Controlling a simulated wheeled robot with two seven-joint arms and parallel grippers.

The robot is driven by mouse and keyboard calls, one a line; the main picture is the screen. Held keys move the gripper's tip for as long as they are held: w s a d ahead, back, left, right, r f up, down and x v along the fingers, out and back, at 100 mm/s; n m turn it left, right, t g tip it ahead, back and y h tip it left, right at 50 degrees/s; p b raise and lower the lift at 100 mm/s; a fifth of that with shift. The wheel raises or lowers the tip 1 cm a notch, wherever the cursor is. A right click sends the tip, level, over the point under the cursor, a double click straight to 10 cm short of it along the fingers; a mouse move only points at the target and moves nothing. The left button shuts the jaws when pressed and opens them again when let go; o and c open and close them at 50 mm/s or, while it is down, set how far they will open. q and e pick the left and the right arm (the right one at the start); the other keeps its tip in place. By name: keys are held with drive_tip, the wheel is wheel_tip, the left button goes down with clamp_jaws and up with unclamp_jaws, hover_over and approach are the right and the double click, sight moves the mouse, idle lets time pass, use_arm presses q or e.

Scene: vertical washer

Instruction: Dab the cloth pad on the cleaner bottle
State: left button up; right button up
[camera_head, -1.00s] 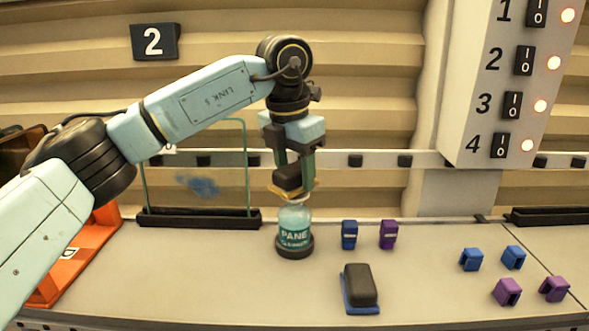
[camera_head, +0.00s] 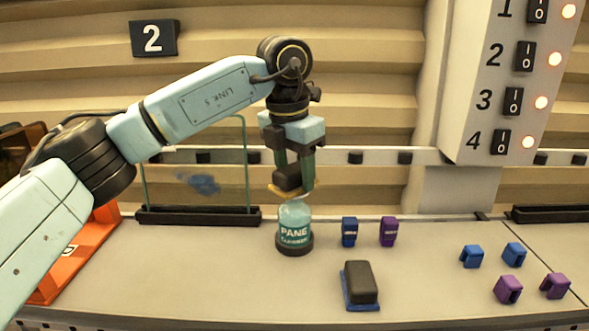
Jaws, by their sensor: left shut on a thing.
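The cloth pad is a dark block (camera_head: 288,178) with a yellow cloth (camera_head: 290,191) on its underside. My left gripper (camera_head: 295,180) is shut on it and points straight down. The cleaner bottle (camera_head: 294,230), teal with a dark base and a "PANE" label, stands upright on the table directly below the pad. The yellow cloth is right at the bottle's top and seems to touch it; the bottle's top is partly hidden behind the cloth. My right gripper is not in view.
A glass pane (camera_head: 195,170) with a blue smear stands in a black holder behind. A dark block on a blue base (camera_head: 360,285) lies front right. Blue (camera_head: 349,231) and purple (camera_head: 388,231) clips stand right of the bottle. An orange rack (camera_head: 75,255) is at left.

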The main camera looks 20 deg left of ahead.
sight(297, 167)
use_arm(q)
drive_tip(key=shift+f+b, duration=0.4)
drive_tip(key=shift+f, duration=0.3)
idle(0.4)
idle(0.5)
drive_tip(key=shift+r+p, duration=2.75)
drive_tip(key=shift+r, duration=0.9)
drive_tip(key=shift+s+f, duration=0.1)
drive_tip(key=shift+f, duration=0.05)
